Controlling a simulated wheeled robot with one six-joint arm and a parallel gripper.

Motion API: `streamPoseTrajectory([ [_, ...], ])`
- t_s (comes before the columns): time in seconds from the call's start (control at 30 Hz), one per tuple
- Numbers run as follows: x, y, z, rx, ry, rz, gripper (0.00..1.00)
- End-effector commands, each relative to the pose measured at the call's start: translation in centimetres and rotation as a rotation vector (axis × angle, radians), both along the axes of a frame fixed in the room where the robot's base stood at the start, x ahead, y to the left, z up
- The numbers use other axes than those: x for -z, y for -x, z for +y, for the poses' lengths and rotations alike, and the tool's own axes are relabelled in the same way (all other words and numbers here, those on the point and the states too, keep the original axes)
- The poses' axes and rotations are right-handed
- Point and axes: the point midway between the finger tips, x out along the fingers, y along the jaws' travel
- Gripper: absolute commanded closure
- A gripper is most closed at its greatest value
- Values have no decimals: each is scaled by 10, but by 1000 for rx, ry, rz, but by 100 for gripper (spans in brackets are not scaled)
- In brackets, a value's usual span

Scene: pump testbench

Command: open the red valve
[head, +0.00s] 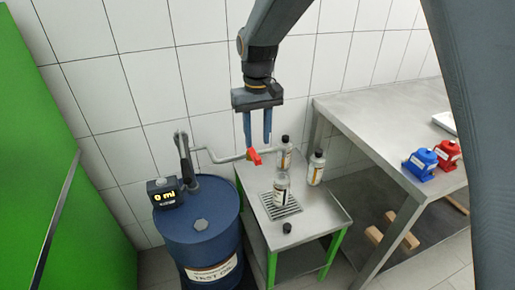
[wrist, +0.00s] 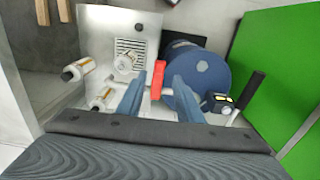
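The red valve (head: 255,157) is a small red handle at the end of the grey pipe (head: 222,156), above the left part of the steel side table. In the wrist view the red valve (wrist: 158,79) stands upright in the picture, between the two blue fingers. My gripper (head: 257,145) points down right at the valve, with its fingers apart. The wrist view also shows my gripper (wrist: 158,98) open, with a gap on each side of the handle. I cannot tell whether a finger touches it.
A blue drum (head: 197,222) with a "0 ml" display (head: 165,193) stands left. Bottles (head: 316,168) and a black cap (head: 287,228) are on the small steel table (head: 318,218), around a drain grate (head: 280,208). Blue (head: 420,164) and red (head: 447,154) items sit on the right workbench.

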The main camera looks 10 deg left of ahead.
Motion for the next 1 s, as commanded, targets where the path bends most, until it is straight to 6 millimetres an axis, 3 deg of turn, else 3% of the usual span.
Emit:
streamPoseTrajectory([
  [0.2, 34, 1, -1, 1, 2, 3, 67],
  [0.4, 55, 1, -1, 2, 1, 1, 67],
  [0.77, 61, 0, -1, 1, -1, -1, 67],
  [0.97, 61, 0, -1, 1, -1, -1, 99],
  [1.0, 61, 0, -1, 1, -1, -1, 100],
])
